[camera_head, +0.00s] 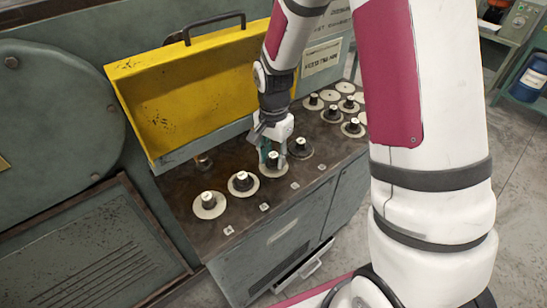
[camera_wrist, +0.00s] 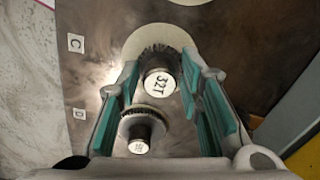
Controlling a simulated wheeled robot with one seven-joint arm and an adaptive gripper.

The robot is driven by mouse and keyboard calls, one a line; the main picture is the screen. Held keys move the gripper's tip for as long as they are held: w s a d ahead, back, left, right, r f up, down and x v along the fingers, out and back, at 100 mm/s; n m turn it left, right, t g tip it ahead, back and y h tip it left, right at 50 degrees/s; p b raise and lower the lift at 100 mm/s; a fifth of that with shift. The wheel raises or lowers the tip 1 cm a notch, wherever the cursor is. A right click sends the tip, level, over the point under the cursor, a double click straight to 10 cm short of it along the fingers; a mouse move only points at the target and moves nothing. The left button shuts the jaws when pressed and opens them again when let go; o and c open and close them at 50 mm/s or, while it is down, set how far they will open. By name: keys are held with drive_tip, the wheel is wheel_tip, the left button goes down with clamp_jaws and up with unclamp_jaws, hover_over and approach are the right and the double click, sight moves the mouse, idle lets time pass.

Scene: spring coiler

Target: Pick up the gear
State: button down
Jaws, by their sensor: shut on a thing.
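The gear (camera_wrist: 161,84) marked 32T has a pale disc and a dark toothed hub with a white top. In the wrist view its hub lies between the teal pads of my gripper (camera_wrist: 166,80). In the head view my gripper (camera_head: 272,157) points down at this gear (camera_head: 273,173) in the front row, shut on its hub. The disc appears to be at the table surface; I cannot tell whether it is raised. My fingers partly hide the hub in the head view.
A dark-disc gear (camera_wrist: 140,131) stands close by, also seen in the head view (camera_head: 300,148). Two pale gears (camera_head: 242,183) (camera_head: 209,204) are to the left. Several more (camera_head: 333,113) stand at the back right. A yellow guard (camera_head: 190,85) rises behind the table (camera_head: 215,245).

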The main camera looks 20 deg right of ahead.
sight(275, 156)
drive_tip(key=r, duration=0.3)
drive_tip(key=shift+s, duration=0.4)
drive_tip(key=s+r+p, duration=0.1)
drive_tip(key=s+p, duration=0.1)
drive_tip(key=s, duration=1.3)
drive_tip(key=r+p, duration=0.2)
drive_tip(key=r, duration=0.1)
drive_tip(key=r+p, duration=0.2)
drive_tip(key=shift+s+d+r, duration=0.15)
drive_tip(key=shift+d+r, duration=0.05)
drive_tip(key=shift+d, duration=0.2)
